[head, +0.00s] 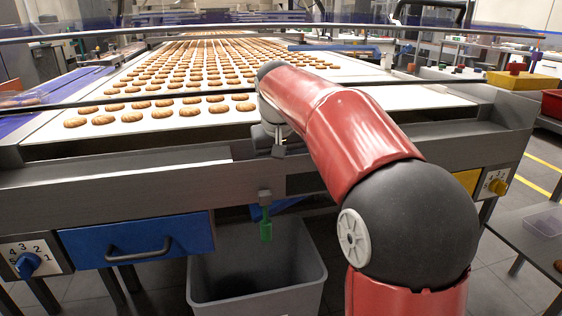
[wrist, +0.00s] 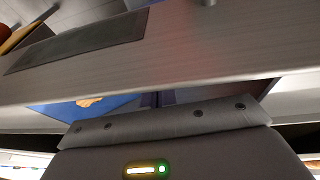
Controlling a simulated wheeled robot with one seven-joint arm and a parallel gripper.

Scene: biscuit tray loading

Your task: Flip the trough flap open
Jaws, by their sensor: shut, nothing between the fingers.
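A blue panel (head: 281,206), possibly the trough flap, shows partly under the grey front beam in the head view. In the wrist view a blue surface (wrist: 62,112) with a biscuit (wrist: 90,101) on it shows below a metal beam. A green handle-like piece (head: 266,230) hangs from a small bracket on the beam, above the bin. My gripper (head: 278,150) is shut and empty at the beam, above the green piece, partly hidden by my arm. Its grey body (wrist: 180,158) fills the bottom of the wrist view; fingertips are not distinct there. Contact cannot be told.
A grey bin (head: 256,293) stands open under the beam. A blue drawer (head: 137,240) with a handle is left of it. The beam (head: 120,180) and rows of biscuits on the belt (head: 345,70) lie close around my arm. A side table (head: 515,228) stands right.

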